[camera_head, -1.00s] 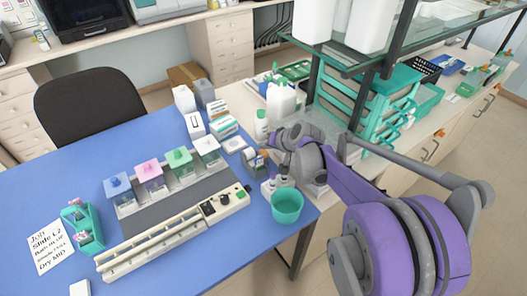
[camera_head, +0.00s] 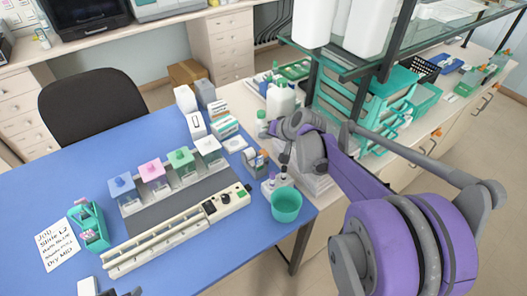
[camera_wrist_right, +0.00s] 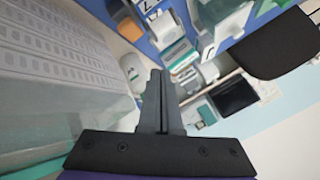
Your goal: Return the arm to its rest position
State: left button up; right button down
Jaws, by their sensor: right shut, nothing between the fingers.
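My right arm (camera_head: 350,180), purple and grey, reaches in from the right in the head view. Its grey wrist end is beside the shelf and above the back right corner of the blue table (camera_head: 60,180). In the right wrist view my right gripper (camera_wrist_right: 159,76) is shut, its two grey fingers together with nothing between them. A small dark part shows at the bottom edge of the head view; it may belong to my left gripper, but too little shows to tell its state.
A teal cup (camera_head: 286,206) and small bottles stand close below the right wrist. Staining jars with coloured lids (camera_head: 152,170) stand behind a white slide strip (camera_head: 180,230). A glass shelf (camera_head: 440,45) and teal drawers (camera_head: 350,105) are near the arm. The blue table's left part is mostly clear.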

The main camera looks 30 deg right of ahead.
dwell(0.5)
jog(key=s+a+f+n+g, duration=0.1)
jog(key=s+a+n, duration=0.1)
jog(key=s+a, duration=0.3)
jog(key=s+a+f+n+g+h, duration=0.1)
jog(key=s+a, duration=0.4)
jog(key=s, duration=0.7)
jog(key=s+a+f+n+g, duration=0.1)
jog(key=s+a+n, duration=0.3)
jog(key=s, duration=0.4)
jog(key=shift+s+a+f+h, duration=0.25)
jog(key=shift+a+f, duration=0.2)
jog(key=shift+f, duration=0.35)
